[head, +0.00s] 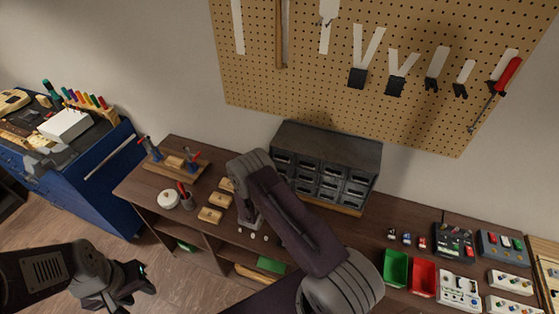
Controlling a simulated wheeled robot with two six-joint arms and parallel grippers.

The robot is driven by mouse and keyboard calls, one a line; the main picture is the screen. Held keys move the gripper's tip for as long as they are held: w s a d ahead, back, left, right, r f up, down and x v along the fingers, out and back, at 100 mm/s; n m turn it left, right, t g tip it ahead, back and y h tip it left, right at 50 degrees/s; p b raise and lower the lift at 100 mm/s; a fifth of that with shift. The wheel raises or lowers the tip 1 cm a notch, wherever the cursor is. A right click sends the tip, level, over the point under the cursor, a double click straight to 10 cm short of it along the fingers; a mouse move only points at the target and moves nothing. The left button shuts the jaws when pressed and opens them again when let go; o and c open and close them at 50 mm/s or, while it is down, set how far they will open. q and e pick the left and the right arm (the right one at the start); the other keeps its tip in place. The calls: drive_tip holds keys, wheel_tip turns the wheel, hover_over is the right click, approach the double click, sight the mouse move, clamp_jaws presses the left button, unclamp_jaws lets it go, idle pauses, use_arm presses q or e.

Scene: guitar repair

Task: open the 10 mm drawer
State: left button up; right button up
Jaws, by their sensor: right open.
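A dark grey drawer cabinet (340,146) stands on the bench against the wall. It has several small drawers in rows and columns, all seemingly shut, with pale marks too small to read, so I cannot tell which is the 10 mm drawer. My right arm crosses in front of the cabinet's lower left part. My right gripper (248,217) is left of the cabinet, mostly hidden behind its own arm; it is open and I see nothing in it. My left gripper (128,288) is at the lower left, over the floor, open and empty, far from the cabinet.
The wooden bench (150,192) holds wooden blocks (210,215), a white pot (169,200) and a tool rack (172,161) on the left. A green bin (396,268) and a red bin (423,276) stand on the right. A pegboard (300,75) hangs behind.

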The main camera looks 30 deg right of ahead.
clamp_jaws()
drive_tip(key=v, duration=1)
drive_tip(key=shift+b, duration=0.4)
unclamp_jaws()
